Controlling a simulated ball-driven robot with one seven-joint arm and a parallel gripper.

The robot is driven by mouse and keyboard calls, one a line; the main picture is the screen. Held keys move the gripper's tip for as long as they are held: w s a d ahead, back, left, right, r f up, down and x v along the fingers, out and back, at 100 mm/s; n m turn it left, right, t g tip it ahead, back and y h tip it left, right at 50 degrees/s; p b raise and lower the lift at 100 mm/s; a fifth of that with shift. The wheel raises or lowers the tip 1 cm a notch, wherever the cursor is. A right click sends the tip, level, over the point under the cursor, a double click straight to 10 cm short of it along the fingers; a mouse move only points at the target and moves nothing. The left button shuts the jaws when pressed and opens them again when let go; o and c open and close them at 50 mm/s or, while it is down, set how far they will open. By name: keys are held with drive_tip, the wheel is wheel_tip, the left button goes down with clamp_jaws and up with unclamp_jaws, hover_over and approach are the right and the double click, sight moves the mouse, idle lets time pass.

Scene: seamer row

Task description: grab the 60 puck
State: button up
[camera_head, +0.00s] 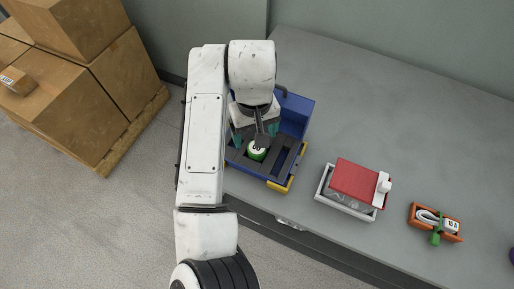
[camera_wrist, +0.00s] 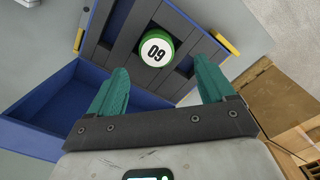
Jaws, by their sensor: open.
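The green puck with a white 60 label (camera_head: 257,152) sits in the dark slotted insert of a blue case (camera_head: 296,112) on the grey bench. In the wrist view the puck (camera_wrist: 157,48) shows with its label upside down. My gripper (camera_head: 255,132) is above the case, partly hiding the insert and the puck's upper edge in the head view. In the wrist view its teal fingers (camera_wrist: 160,66) are spread wide and empty. The puck lies beyond the fingertips, between their lines. I cannot tell the height gap.
Right of the case, a white tray (camera_head: 342,205) holds a red-topped thing (camera_head: 360,183). Further right is an orange tray (camera_head: 452,238) with small items. Cardboard boxes (camera_head: 75,85) stand on a pallet at left. The back of the bench (camera_head: 410,110) is clear.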

sight(257, 151)
drive_tip(key=shift+d+f+p, duration=0.15)
drive_tip(key=shift+f+p, duration=0.05)
drive_tip(key=shift+f, duration=1.1)
drive_tip(key=shift+d+f+p, duration=0.15)
drive_tip(key=shift+f+p, duration=0.05)
drive_tip(key=shift+f, duration=1.05)
drive_tip(key=c, duration=1.2)
drive_tip(key=shift+r, duration=0.1)
